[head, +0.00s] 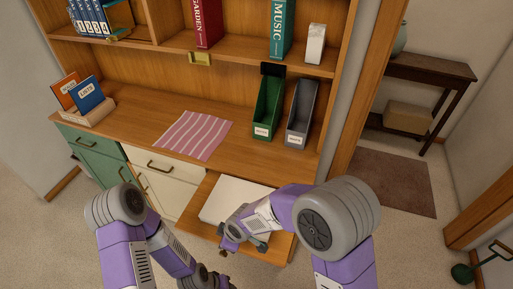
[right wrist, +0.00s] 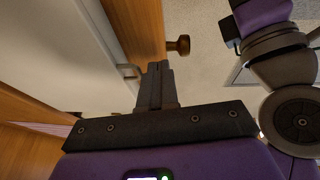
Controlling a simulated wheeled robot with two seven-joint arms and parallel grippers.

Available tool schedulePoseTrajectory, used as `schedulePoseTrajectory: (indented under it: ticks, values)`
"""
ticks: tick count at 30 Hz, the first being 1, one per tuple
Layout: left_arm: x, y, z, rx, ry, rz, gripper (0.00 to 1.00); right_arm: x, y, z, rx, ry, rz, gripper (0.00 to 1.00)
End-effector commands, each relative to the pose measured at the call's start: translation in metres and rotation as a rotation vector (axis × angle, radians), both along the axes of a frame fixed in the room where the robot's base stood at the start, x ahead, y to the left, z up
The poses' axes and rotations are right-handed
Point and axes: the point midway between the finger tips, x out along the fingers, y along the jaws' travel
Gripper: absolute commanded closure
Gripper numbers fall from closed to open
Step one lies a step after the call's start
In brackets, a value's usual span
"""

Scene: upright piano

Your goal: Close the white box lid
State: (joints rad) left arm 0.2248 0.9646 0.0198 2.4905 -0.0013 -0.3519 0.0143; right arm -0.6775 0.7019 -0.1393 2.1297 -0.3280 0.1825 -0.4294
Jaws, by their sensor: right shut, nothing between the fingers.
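The white box (head: 231,193) shows as a flat white shape on the pulled-out wooden drawer or tray below the desk top. My right forearm covers its right part, and I cannot tell the lid's angle. In the right wrist view a large white panel (right wrist: 55,45) with a small grey tab lies left of the fingers. My right gripper (head: 230,247) is shut and empty at the drawer's front edge; its fingers (right wrist: 155,85) also show in the wrist view, close to the tab. My left arm reaches down to the bottom edge; its fingers are not visible.
A round knob (right wrist: 180,45) sits on the drawer front. A striped cloth (head: 195,135), a green file holder (head: 266,110) and a grey one (head: 301,112) stand or lie on the desk top. Books fill parts of the shelf above.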

Motion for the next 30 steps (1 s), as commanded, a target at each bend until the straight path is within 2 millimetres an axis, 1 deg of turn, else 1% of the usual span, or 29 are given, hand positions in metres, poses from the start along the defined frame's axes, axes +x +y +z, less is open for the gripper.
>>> schedulePoseTrajectory:
  ticks: [5,18,20,22,26,30]
  values:
    - [0.0,0.0,-0.003,0.0,0.0,0.0,0.57,-0.001,0.001,-0.004,0.001,0.0,0.003,1.0]
    - [0.0,0.0,-0.001,0.0,0.0,0.0,0.57,-0.001,0.001,-0.001,0.0,-0.001,0.004,1.0]
    - [0.0,0.0,0.001,0.0,0.0,0.0,0.57,-0.002,0.002,0.003,0.0,-0.001,0.005,1.0]
    - [0.0,0.0,0.007,0.0,0.0,0.0,0.57,-0.004,0.003,0.012,0.001,-0.001,0.006,1.0]
    - [0.0,0.0,0.022,0.0,0.0,0.0,0.57,-0.012,0.007,0.038,0.002,-0.003,0.01,1.0]
    - [0.0,0.0,0.024,0.0,0.0,0.0,0.57,-0.042,0.005,0.052,-0.001,-0.003,0.015,1.0]
